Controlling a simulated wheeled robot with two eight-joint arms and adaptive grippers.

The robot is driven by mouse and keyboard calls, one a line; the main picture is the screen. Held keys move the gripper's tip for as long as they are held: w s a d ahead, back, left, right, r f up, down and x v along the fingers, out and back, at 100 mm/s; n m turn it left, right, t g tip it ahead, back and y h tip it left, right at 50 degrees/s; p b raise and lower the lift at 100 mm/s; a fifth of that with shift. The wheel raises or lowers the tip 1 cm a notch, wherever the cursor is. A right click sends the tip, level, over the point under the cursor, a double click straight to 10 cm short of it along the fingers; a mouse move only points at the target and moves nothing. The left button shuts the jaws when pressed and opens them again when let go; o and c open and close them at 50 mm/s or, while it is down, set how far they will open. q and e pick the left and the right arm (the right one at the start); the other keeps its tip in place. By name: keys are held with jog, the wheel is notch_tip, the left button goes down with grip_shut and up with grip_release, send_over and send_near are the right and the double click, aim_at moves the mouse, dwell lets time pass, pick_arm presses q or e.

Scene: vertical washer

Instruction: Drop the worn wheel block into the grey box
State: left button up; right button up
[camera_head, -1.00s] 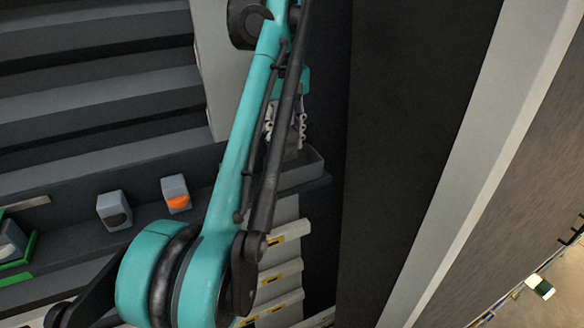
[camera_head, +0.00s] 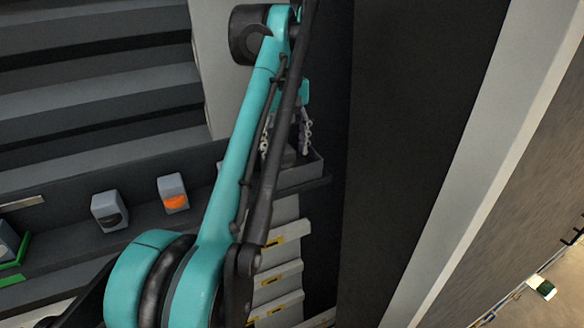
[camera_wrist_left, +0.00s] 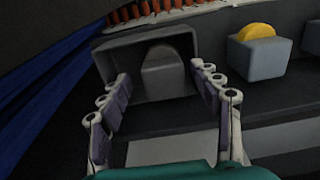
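My left gripper (camera_wrist_left: 161,74) is open, with its two jointed fingers spread apart above the grey box. The dark grey box (camera_wrist_left: 183,42) has a plain grey block (camera_wrist_left: 163,78) inside it, between and beyond the fingertips, with clear gaps to both. No wheel face shows on this block, so I cannot confirm its wear. In the head view the left gripper (camera_head: 286,136) is partly hidden behind my teal arm, over the same grey box (camera_head: 304,172) at the shelf's right end. My right gripper is not in view.
Blocks with a dark wheel (camera_head: 110,211) and an orange wheel (camera_head: 174,194) stand on the dark shelf. A green-edged tray (camera_head: 14,279) is at the left. A yellow-wheel block (camera_wrist_left: 259,52) stands right of the box. A tall dark panel (camera_head: 410,130) rises to the right.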

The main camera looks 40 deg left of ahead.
pick_arm(q)
jog(key=shift+r, duration=0.1)
jog(key=shift+r, duration=3.6)
